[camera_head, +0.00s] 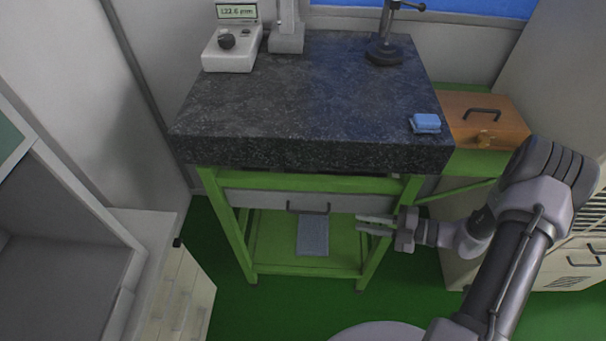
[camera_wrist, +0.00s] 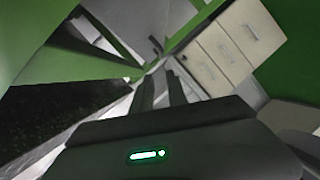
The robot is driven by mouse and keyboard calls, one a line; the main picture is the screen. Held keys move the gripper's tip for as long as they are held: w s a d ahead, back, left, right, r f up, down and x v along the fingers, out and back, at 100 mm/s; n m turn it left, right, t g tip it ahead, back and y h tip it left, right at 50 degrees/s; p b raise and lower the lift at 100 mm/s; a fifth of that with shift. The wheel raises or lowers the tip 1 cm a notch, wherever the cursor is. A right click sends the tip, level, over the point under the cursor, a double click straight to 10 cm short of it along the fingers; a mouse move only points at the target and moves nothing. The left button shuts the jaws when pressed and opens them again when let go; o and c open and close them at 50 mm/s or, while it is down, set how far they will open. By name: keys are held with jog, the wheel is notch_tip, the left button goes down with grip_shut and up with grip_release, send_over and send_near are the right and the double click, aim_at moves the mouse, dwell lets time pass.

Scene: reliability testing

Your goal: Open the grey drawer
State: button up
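The grey drawer (camera_head: 262,202) sits under the black stone slab in the green frame, and its front looks flush and shut. Its dark bar handle (camera_head: 308,208) is near the middle of the front. My gripper (camera_head: 360,224) is to the right of the handle, near the right green leg, with its fingers pointing left. The two fingers are apart with nothing seen between them, and they look clear of the handle. In the wrist view my gripper (camera_wrist: 161,78) also shows a gap between its fingers.
The black stone slab (camera_head: 300,100) overhangs the drawer. A blue block (camera_head: 425,123) lies on its right edge. A grey slab (camera_head: 312,234) lies on the lower green shelf. A pale drawer cabinet (camera_wrist: 225,50) stands at the left in the head view. A wooden box (camera_head: 485,118) is at right.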

aim_at(312, 213)
jog(key=shift+m+t, duration=0.4)
jog(key=shift+m, duration=0.2)
jog(key=b+x, duration=0.1)
jog(key=x, duration=0.4)
jog(key=b+x, duration=0.2)
jog(key=x, duration=0.4)
jog(key=b+x, duration=0.1)
jog(key=x, duration=0.5)
jog(key=shift+a+f+b, duration=0.2)
jog(key=shift+f+b, duration=0.2)
jog(key=shift+f, duration=0.05)
grip_shut()
